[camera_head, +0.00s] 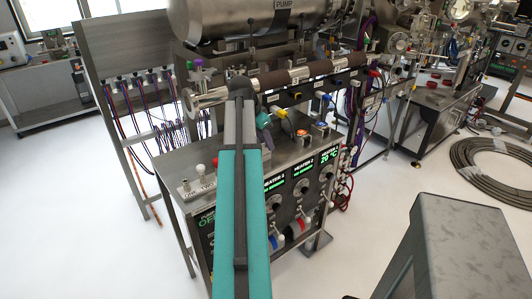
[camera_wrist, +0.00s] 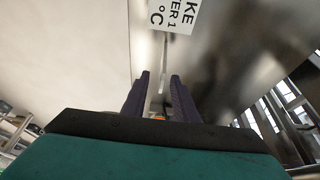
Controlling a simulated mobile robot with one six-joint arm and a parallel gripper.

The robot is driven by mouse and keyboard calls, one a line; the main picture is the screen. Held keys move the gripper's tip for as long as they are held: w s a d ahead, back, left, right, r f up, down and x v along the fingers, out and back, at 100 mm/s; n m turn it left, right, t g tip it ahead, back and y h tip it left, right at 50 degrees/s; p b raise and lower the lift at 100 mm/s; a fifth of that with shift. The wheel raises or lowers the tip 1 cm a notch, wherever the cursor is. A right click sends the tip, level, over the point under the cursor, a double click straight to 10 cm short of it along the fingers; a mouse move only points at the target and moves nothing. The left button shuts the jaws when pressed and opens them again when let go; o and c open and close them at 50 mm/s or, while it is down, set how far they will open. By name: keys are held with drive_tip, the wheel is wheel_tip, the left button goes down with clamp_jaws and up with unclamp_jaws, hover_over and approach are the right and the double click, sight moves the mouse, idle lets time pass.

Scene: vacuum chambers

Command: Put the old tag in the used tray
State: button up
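A white tag with black print (camera_wrist: 175,14) shows at the top of the wrist view, cut off by the frame edge; "KE", "ER 1" and "°C" can be read. I cannot tell whether it is the old tag. My gripper (camera_wrist: 159,76) has its two dark purple fingers apart with nothing held between them, and the tag lies beyond their tips. In the head view my gripper (camera_head: 263,121) is small and partly hidden by my teal arm, just below the brown-wrapped pipe (camera_head: 275,78). I cannot make out a used tray.
The steel heater cabinet (camera_head: 170,157) with green displays stands below my gripper. A yellow-handled part (camera_head: 281,112) is close to the right of the gripper. A large steel pump vessel (camera_head: 240,20) is behind. A grey stool-like stand (camera_head: 470,235) is at right, with open floor around it.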

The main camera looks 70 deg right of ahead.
sight(269, 159)
drive_tip(key=shift+f, duration=0.15)
drive_tip(key=shift+p+x, duration=0.7)
drive_tip(key=shift+x, duration=1.75)
drive_tip(key=shift+d, duration=0.15)
clamp_jaws()
